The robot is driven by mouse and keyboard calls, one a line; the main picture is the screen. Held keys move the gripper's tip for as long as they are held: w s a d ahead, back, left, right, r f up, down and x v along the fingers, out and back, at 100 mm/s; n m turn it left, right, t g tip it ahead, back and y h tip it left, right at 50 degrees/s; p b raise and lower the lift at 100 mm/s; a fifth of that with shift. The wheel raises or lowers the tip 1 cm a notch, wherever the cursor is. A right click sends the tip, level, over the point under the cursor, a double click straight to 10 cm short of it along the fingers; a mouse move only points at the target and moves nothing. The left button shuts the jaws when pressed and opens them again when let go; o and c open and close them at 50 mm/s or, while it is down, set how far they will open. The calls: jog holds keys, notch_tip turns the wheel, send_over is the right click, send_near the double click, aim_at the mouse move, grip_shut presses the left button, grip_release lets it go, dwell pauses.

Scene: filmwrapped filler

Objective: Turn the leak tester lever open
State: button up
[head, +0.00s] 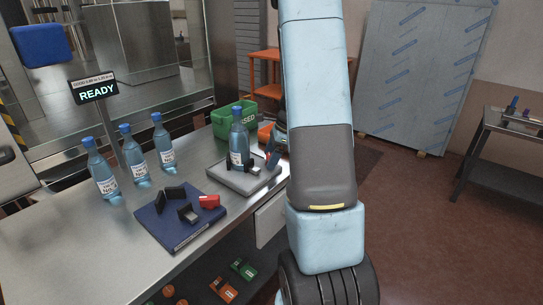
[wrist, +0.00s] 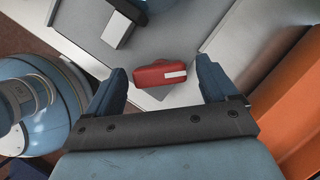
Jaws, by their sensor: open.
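A grey fixture plate (head: 222,177) on the bench bears an upright blue-capped bottle (head: 238,143) beside black blocks. A red lever (head: 273,158) shows at its right side, partly hidden by my arm. In the wrist view this red lever (wrist: 155,74), with a white patch, lies between the two blue fingers of my gripper (wrist: 160,66). The fingers are spread, with a visible gap on each side of the lever. In the head view my arm hides most of the gripper. I cannot tell the lever's exact angle.
A dark blue fixture (head: 178,226) with black blocks and a red part (head: 209,201) stands nearer on the bench. Several labelled bottles (head: 131,155) stand at left by a READY display (head: 97,92). A green bin (head: 223,118) is behind the grey plate. An orange surface (wrist: 300,105) borders the wrist view's right.

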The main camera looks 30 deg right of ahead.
jog(key=c, duration=1.1)
jog(key=shift+o, duration=0.2)
jog(key=shift+w+n, duration=0.1)
jog(key=shift+n, duration=0.3)
jog(key=n+g, duration=0.1)
jog(key=n, duration=0.3)
jog(key=shift+w+g, duration=0.1)
jog(key=shift+g, duration=0.2)
jog(key=n+g, duration=0.1)
jog(key=n, duration=0.3)
jog(key=shift+w+n+g, duration=0.15)
jog(key=shift+n+g, duration=0.15)
jog(key=shift+g, duration=0.1)
jog(key=n+g, duration=0.1)
jog(key=n, duration=0.3)
jog(key=shift+w+r+h, duration=0.1)
jog(key=shift+h, duration=0.3)
jog(key=shift+w+a+n+g+h, duration=0.1)
jog(key=shift+n+g+h, duration=0.25)
jog(key=shift+n, duration=0.75)
jog(key=shift+a+n+g+h, duration=0.1)
jog(key=shift+n+g+h, duration=0.2)
jog(key=shift+n, duration=0.8)
